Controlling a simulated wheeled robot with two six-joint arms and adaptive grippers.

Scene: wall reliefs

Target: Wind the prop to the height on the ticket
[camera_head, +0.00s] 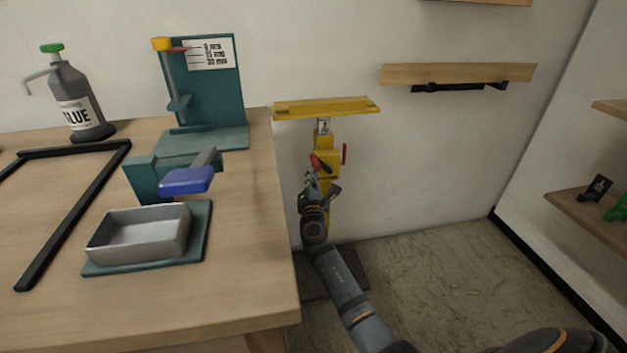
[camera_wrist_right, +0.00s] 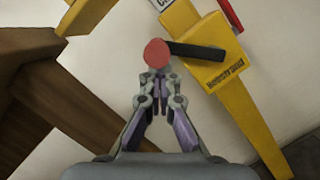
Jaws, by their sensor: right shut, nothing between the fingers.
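The yellow prop (camera_head: 326,160) stands upright on a dark base by the wall, right of the workbench. Its flat yellow head (camera_head: 330,107) is on top, with a small white ticket-like label (camera_head: 324,127) below; the writing is unreadable. In the right wrist view the prop body (camera_wrist_right: 212,66) carries a black crank arm (camera_wrist_right: 195,50) ending in a round red knob (camera_wrist_right: 157,52). A red lever (camera_head: 344,153) is on the prop's right side. My right gripper (camera_wrist_right: 161,85) is shut and empty, its fingertips just short of the knob; contact is unclear. My left gripper is out of view.
The wooden workbench (camera_head: 240,283) holds a glue bottle (camera_head: 75,100), a metal tray (camera_head: 140,235), a blue-headed tool (camera_head: 186,181), a black frame (camera_head: 75,215) and a teal gauge stand (camera_head: 215,95) with a printed card. A wall shelf (camera_head: 460,73) is right of the prop.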

